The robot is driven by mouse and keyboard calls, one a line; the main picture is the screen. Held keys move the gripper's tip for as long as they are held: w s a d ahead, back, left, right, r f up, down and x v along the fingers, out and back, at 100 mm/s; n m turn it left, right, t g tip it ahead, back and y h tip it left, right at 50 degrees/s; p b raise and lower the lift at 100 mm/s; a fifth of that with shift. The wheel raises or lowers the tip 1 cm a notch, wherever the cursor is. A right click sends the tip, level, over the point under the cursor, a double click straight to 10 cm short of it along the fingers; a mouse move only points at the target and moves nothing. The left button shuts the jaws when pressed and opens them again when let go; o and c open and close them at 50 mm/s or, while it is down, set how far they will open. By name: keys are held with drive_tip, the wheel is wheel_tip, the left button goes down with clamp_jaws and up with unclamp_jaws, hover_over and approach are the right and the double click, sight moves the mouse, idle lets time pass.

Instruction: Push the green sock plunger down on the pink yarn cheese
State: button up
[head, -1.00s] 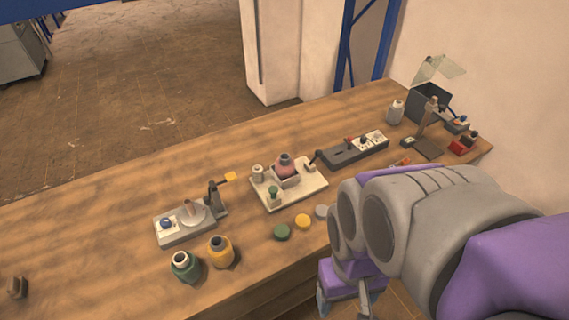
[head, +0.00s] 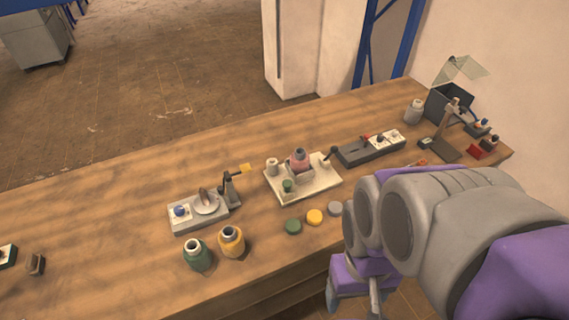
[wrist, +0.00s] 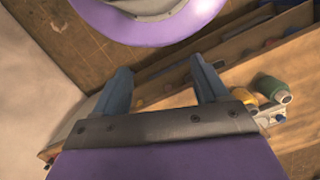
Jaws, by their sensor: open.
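The pink yarn cheese (head: 299,160) stands in a dark holder on a cream base plate (head: 320,183) near the middle of the bench. A small green plunger (head: 287,186) stands upright at the front left of that plate, apart from the yarn. My gripper (head: 352,301) hangs low at the bench's front edge, right of and nearer than the plate. Its fingers are apart and empty, touching nothing. In the wrist view my gripper (wrist: 162,82) also shows spread fingers, with the bench side and floor beyond. I cannot make out the cheese or plunger there.
Green (head: 292,226), yellow (head: 315,217) and grey (head: 335,209) discs lie before the plate. A grey device (head: 205,212) and a switch box (head: 372,149) flank the plate. The bench's far left is mostly clear.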

drive_tip(key=shift+c, duration=0.4)
